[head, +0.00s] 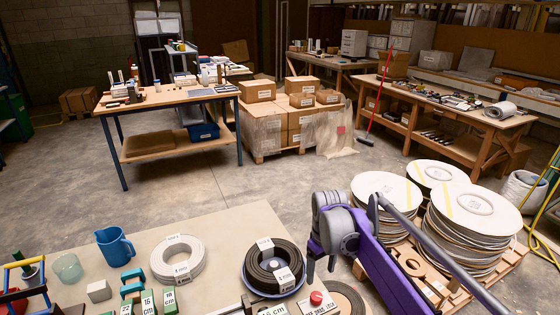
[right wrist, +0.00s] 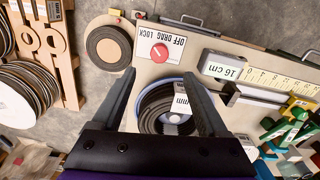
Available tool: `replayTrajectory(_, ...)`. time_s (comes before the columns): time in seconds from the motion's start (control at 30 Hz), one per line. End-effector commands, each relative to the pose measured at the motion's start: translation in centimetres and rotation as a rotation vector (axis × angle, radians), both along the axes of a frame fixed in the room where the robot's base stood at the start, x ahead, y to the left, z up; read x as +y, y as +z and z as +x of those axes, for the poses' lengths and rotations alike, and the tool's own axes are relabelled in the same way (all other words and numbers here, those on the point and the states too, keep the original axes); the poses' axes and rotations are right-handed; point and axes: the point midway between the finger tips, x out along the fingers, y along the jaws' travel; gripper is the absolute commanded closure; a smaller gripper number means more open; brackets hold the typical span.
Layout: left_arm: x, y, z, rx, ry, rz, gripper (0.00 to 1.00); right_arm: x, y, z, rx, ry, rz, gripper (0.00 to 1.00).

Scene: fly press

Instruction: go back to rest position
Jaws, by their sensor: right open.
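My right gripper (head: 321,272) hangs at the end of the purple arm, over the right part of the near worktable (head: 215,240). In the right wrist view its two dark fingers (right wrist: 158,75) are spread wide with nothing between their tips. A black cable coil (head: 262,282) on a blue dish lies left of the gripper in the head view. In the right wrist view the coil (right wrist: 151,122) shows beyond and between the fingers, partly hidden by one. How far above it the fingers are is hard to tell. My left gripper is not in view.
A red drag-lock knob (head: 316,298), white coil (head: 178,259), blue jug (head: 114,246) and green blocks (head: 148,302) stand on the worktable. Cable reels (head: 472,212) on a pallet stand at right. The floor (head: 260,185) behind the worktable is open.

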Motion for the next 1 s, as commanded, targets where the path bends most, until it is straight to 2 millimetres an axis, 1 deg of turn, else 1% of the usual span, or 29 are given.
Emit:
replayTrajectory(0.07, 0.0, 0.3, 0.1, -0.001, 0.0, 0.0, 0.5, -0.2, 0.8, -1.2, -0.02, -0.02, 0.001, 0.24)
replayTrajectory(0.17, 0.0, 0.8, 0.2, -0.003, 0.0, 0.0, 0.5, -0.5, 2.0, -3.7, -0.064, -0.065, 0.005, 0.24)
replayTrajectory(0.27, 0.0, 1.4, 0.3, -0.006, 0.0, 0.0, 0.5, -1.0, 3.1, -7.1, -0.122, -0.124, 0.012, 0.24)
replayTrajectory(0.3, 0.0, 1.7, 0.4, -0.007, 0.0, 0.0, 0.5, -1.1, 3.3, -8.5, -0.146, -0.149, 0.016, 0.24)
replayTrajectory(0.37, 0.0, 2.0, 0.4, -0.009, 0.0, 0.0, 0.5, -1.4, 3.6, -10.6, -0.182, -0.185, 0.023, 0.24)
replayTrajectory(0.4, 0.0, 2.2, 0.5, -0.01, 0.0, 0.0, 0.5, -1.5, 3.6, -12.1, -0.206, -0.211, 0.028, 0.24)
replayTrajectory(0.57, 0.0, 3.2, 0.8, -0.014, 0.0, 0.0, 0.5, -1.9, 2.8, -17.9, -0.302, -0.306, 0.053, 0.24)
replayTrajectory(0.6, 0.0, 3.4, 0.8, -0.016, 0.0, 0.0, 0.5, -2.0, 2.4, -19.3, -0.325, -0.329, 0.06, 0.24)
replayTrajectory(0.7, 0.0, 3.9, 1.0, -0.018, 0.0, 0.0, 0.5, -2.2, 1.2, -22.2, -0.376, -0.381, 0.079, 0.24)
replayTrajectory(0.83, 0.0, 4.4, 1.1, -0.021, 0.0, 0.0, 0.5, -2.4, -0.3, -24.9, -0.425, -0.429, 0.098, 0.24)
replayTrajectory(0.9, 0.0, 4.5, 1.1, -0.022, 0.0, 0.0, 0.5, -2.4, -0.9, -25.7, -0.441, -0.446, 0.106, 0.24)
replayTrajectory(1.0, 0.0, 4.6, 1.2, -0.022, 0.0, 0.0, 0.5, -2.5, -1.4, -26.3, -0.453, -0.459, 0.111, 0.24)
